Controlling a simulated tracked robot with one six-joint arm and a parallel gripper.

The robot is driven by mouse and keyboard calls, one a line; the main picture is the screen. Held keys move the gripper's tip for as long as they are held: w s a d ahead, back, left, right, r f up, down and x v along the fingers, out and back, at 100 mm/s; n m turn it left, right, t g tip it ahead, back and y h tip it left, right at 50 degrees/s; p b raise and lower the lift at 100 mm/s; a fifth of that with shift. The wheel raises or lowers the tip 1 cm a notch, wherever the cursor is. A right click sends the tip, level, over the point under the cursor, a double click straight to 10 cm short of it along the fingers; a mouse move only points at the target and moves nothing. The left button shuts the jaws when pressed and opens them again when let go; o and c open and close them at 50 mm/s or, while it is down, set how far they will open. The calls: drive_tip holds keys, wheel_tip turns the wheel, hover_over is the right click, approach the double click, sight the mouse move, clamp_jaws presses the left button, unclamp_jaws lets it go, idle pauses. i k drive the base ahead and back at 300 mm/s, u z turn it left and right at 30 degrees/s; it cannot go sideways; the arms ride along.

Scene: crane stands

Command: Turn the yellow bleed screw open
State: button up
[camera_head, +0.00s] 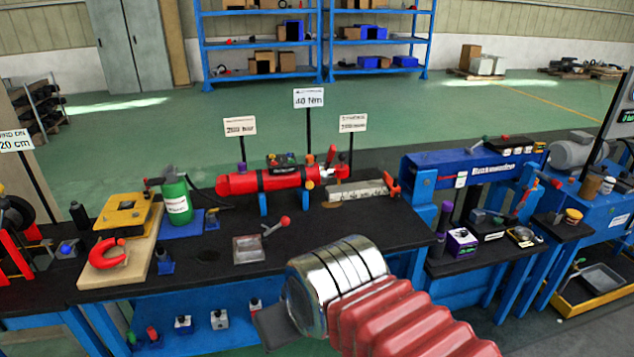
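A red cylinder (262,182) with dark bands lies on blue supports on the black bench, in the middle of the head view. Small coloured knobs (282,160) stand behind it. A small yellow-orange knob (310,184) sits at its right end; it may be the bleed screw, but it is too small to tell its shape or how far it is turned. My arm, with red bellows and a silver wrist, comes in from the lower right. Part of my gripper (273,327) shows as a dark plate below and left of the wrist, well in front of the red cylinder. Its fingertips are not clearly visible.
A green can (177,201) and a yellow block (122,215) stand at left. Sign posts rise behind the cylinder. A blue machine (470,165) stands at right.

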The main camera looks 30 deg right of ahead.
sight(309, 184)
drive_tip(key=u, duration=0.05)
drive_tip(key=i, duration=1.15)
drive_tip(key=u, duration=0.45)
